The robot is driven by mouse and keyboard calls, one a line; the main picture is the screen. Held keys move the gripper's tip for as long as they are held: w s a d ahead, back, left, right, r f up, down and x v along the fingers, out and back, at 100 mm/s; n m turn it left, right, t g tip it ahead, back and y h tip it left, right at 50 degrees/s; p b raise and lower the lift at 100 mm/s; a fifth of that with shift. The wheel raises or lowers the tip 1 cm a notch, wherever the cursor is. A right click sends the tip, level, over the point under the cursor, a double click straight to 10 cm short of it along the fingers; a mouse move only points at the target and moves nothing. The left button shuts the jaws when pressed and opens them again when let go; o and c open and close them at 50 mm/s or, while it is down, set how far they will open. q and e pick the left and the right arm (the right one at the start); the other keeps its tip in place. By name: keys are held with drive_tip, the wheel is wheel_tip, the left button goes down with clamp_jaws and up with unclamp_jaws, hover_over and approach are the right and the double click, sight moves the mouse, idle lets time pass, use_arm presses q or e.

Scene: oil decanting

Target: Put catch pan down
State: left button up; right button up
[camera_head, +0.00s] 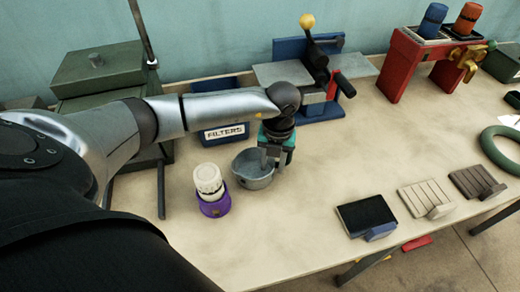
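The catch pan (250,181) is a round grey metal bowl, upright, near the middle of the table. My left gripper (270,160) reaches down onto its right rear rim and looks shut on it, with a finger inside the bowl. The fingertips are partly hidden against the pan. The pan is at or just above the tabletop; I cannot tell whether its base touches. My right gripper is not in view.
A white-capped container in a purple holder (212,203) stands close left of the pan. A blue filters bin (224,133) is behind. A grey and blue device (292,72) and red stand (399,66) stand farther back. The table (310,175) right of the pan is clear.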

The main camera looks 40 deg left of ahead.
use_arm(q)
clamp_jaws()
idle(1.4)
